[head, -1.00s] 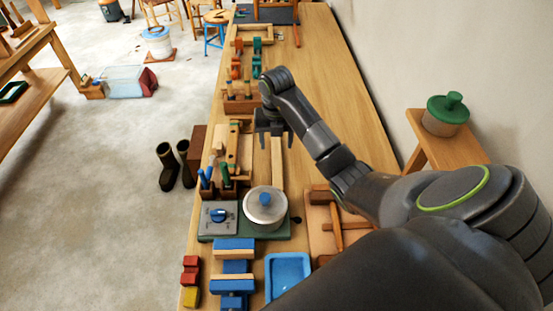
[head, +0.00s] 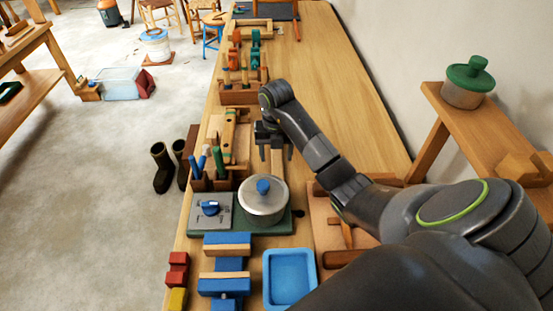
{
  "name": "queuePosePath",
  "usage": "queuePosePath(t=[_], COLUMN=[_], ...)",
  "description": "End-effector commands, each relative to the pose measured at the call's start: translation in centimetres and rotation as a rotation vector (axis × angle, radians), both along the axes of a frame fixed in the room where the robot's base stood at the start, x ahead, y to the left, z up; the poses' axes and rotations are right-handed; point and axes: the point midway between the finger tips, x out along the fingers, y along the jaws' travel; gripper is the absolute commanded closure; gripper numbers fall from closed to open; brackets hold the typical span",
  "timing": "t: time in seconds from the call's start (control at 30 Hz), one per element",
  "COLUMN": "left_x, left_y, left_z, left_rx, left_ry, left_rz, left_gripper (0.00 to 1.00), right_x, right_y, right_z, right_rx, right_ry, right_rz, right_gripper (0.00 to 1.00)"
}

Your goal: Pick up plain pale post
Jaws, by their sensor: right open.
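The plain pale post (head: 276,162) is a light wooden bar on the long workbench, just behind the metal pot. Only a short part of it shows; my right gripper and wrist hide the rest. My right gripper (head: 275,152) is open and points down, with its fingers on either side of the post as seen from here. I cannot tell whether the fingers touch it or how far above the bench they are. My left gripper is out of view.
A metal pot (head: 263,207) with a blue knob stands close in front. Left of the gripper are a wooden block with upright tools (head: 216,175) and a marked wooden piece (head: 229,135). A blue tray (head: 289,280) lies nearer. The bench's far right (head: 320,60) is clear.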

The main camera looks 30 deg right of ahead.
Motion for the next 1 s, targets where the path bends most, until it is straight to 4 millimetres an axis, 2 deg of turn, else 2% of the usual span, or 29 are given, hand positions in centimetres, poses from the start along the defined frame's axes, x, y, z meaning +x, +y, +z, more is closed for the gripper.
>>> queuePosePath(t=[0.23, 0.5, 0.53, 0.67, 0.87, 1.0], left_x=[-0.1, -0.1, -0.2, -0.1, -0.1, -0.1], left_y=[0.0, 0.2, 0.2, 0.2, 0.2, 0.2], left_z=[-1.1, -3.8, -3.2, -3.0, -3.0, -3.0], left_rx=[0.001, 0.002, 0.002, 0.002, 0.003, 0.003], left_ry=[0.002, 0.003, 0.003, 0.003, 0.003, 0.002], left_rz=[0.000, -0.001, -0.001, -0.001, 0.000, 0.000], left_gripper=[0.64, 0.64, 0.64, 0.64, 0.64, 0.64], right_x=[-0.1, -0.7, -0.7, -0.7, -0.6, -0.6], right_y=[0.0, -0.1, -0.1, -0.1, -0.1, -0.1], right_z=[-1.2, -4.2, -4.3, -5.5, -5.6, -5.6], right_rx=[0.000, 0.000, 0.002, 0.000, 0.000, 0.000], right_ry=[0.000, 0.000, 0.003, 0.002, 0.000, 0.000], right_rz=[0.000, 0.000, -0.001, -0.001, 0.000, 0.000], right_gripper=[0.42, 0.42, 0.42, 0.42, 0.42, 0.59])
